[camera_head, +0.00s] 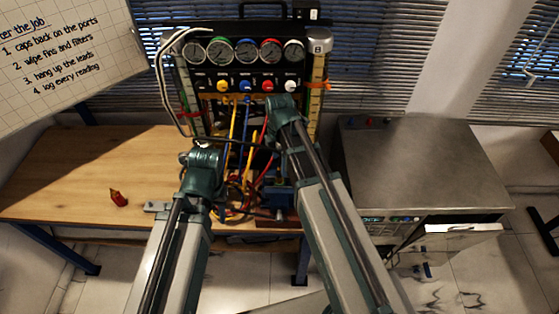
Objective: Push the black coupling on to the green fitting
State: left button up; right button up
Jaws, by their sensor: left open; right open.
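A black gauge rig (247,69) stands at the back of the wooden table, with a row of gauges and coloured knobs below them. Yellow, blue and red leads hang from its front. I cannot make out the black coupling or the green fitting among the leads and behind my arms. My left gripper (203,160) is at the rig's lower left, in front of the leads. My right gripper (284,106) is higher, close to the rig's front right of centre. Both are open; their fingertips are mostly hidden, and I see nothing held.
The wooden table (75,180) is mostly clear at left, with a small red object (118,198) on it. A blue vise-like block (278,197) sits below my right arm. A grey metal cabinet (425,165) stands at right. A whiteboard (65,50) hangs at upper left.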

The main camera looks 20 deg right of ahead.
pick_arm(q)
notch_tip(320, 180, up, 8)
jog(key=p, duration=0.7)
jog(key=shift+r, duration=0.25)
pick_arm(e)
notch_tip(320, 180, up, 8)
jog(key=shift+r, duration=0.25)
pick_arm(q)
notch_tip(320, 180, down, 19)
jog(key=b, duration=1.8)
pick_arm(e)
jog(key=s+a+f+m, duration=0.5)
jog(key=s+f+m, duration=0.2)
jog(key=f, duration=0.2)
jog(key=s+a+f+m+h, duration=0.1)
jog(key=s+a+f+m, duration=0.4)
jog(key=s+f+m, duration=0.2)
notch_tip(320, 180, down, 3)
jog(key=shift+s+a+r+m, duration=0.15)
jog(key=shift+a+m, duration=0.1)
jog(key=shift+m, duration=0.55)
pick_arm(q)
jog(key=shift+r, duration=0.1)
